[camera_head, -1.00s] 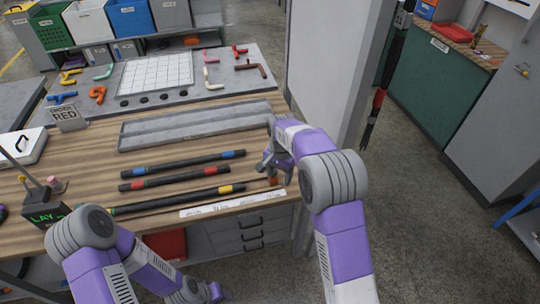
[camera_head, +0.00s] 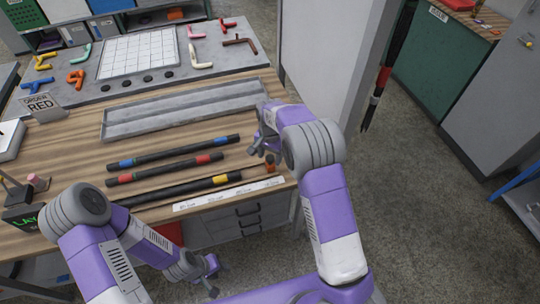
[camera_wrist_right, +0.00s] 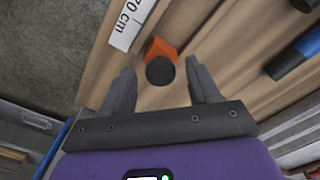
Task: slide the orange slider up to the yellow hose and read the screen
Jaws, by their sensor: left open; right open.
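The orange slider (camera_wrist_right: 161,46) with a round black knob (camera_wrist_right: 160,70) is by the end of the white ruler marked "70 cm" (camera_wrist_right: 130,22). In the head view the slider (camera_head: 270,168) is small, at the ruler's right end. My right gripper (camera_head: 264,150) is open above it; in the right wrist view the knob shows between the apart fingertips (camera_wrist_right: 160,75). The yellow hose, a black tube with a yellow band (camera_head: 220,180), lies behind the ruler (camera_head: 225,195). My left gripper (camera_head: 212,276) is open, low in front of the table. A dark screen (camera_head: 22,218) with green letters is partly hidden by my left arm.
Red-banded (camera_head: 165,170) and blue-banded (camera_head: 175,151) hoses lie behind the yellow one. A long grey tray (camera_head: 185,107) is further back, with a sign reading "RED" (camera_head: 42,106) to its left. A pale panel (camera_head: 325,60) stands right of the table.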

